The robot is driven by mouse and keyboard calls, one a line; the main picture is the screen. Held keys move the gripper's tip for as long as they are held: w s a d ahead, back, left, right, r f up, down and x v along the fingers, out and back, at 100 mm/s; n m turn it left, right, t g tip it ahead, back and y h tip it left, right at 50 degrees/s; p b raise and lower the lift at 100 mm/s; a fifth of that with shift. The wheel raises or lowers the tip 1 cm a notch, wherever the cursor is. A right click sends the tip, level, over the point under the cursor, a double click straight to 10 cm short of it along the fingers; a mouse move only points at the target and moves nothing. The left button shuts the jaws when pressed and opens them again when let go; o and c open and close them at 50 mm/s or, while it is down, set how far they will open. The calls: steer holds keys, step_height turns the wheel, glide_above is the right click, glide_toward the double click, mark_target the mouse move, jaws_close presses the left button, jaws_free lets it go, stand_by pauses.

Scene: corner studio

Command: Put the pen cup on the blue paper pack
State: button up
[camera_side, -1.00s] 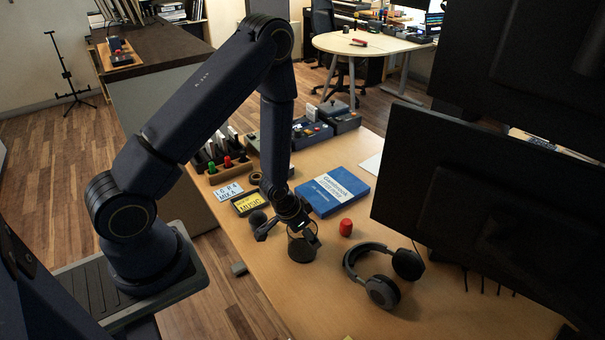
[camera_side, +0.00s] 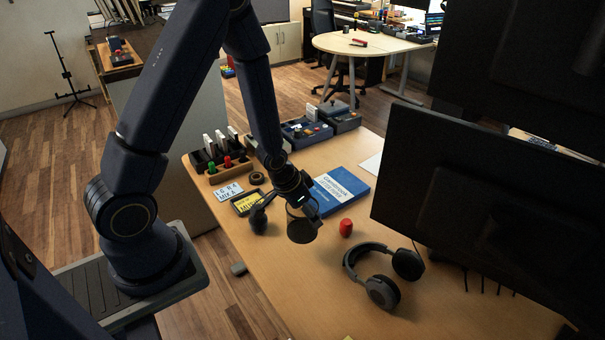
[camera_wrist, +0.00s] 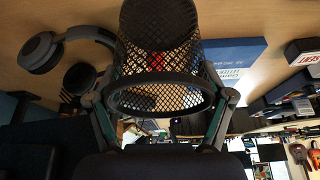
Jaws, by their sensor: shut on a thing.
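The pen cup (camera_side: 301,227) is a dark mesh cup. My gripper (camera_side: 284,204) is shut on it and holds it up off the desk, somewhat tilted in the side view. In the wrist view the mesh cup (camera_wrist: 160,58) sits between my two fingers (camera_wrist: 165,105), its open rim toward the camera, and it looks empty. The blue paper pack (camera_side: 340,190) lies flat on the desk just behind and right of the cup in the side view; the arm and cup hide its left edge. Part of the pack (camera_wrist: 236,62) shows right of the cup in the wrist view.
A red object (camera_side: 346,228) stands right of the cup, with headphones (camera_side: 383,272) nearer the front. A dark round object (camera_side: 258,221) and a yellow-labelled box (camera_side: 247,201) are at the left. A monitor (camera_side: 480,215) blocks the right side.

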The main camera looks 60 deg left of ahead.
steer(key=shift+s+r, duration=0.1)
steer(key=shift+r, duration=0.45)
steer(key=shift+a+r, duration=0.1)
steer(key=shift+r, duration=0.2)
steer(key=w+a+r, duration=0.3)
steer(key=w+a, duration=0.1)
steer(key=n, duration=0.2)
glide_above(328, 189)
steer(key=shift+y, duration=0.4)
steer(key=shift+f, duration=5)
steer(key=shift+d, duration=0.1)
